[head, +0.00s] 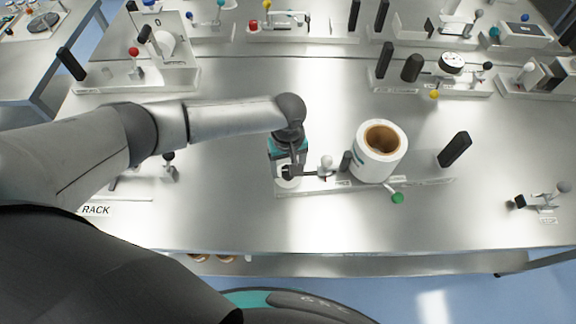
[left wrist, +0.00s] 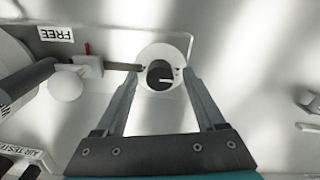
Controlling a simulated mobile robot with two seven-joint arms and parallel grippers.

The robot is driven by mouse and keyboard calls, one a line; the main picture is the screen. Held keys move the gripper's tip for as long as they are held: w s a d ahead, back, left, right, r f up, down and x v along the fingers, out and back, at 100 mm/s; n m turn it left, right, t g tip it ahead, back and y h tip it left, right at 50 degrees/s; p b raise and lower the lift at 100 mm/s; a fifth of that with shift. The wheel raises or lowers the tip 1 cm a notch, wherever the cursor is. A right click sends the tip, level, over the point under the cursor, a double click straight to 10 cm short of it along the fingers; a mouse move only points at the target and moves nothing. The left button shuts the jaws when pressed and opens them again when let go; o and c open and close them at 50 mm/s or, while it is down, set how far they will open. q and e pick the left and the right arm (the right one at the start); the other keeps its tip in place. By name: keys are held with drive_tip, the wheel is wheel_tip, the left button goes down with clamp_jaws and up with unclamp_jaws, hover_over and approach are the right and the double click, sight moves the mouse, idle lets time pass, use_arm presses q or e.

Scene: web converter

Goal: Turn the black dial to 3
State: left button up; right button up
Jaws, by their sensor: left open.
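The black dial (left wrist: 160,75) is a round knob with a white pointer line, set in a white ring-shaped face (left wrist: 150,53) with small marks that are too small to read. In the left wrist view my left gripper (left wrist: 165,77) is open, with one finger on each side of the dial. I cannot tell whether the fingers touch it. In the head view my left gripper (head: 291,172) points down over the left end of a pale fixture, and the white face (head: 288,183) shows partly below it while the dial is mostly hidden. My right gripper is not in view.
A white roll (head: 379,155) with a brown core stands right of the gripper, with a white ball-ended lever (head: 326,166) between. A green knob (head: 397,198) and black upright (head: 454,149) are further right. The metal table's front middle is clear.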

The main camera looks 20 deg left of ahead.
use_arm(q)
drive_tip(key=shift+c, duration=0.4)
clamp_jaws()
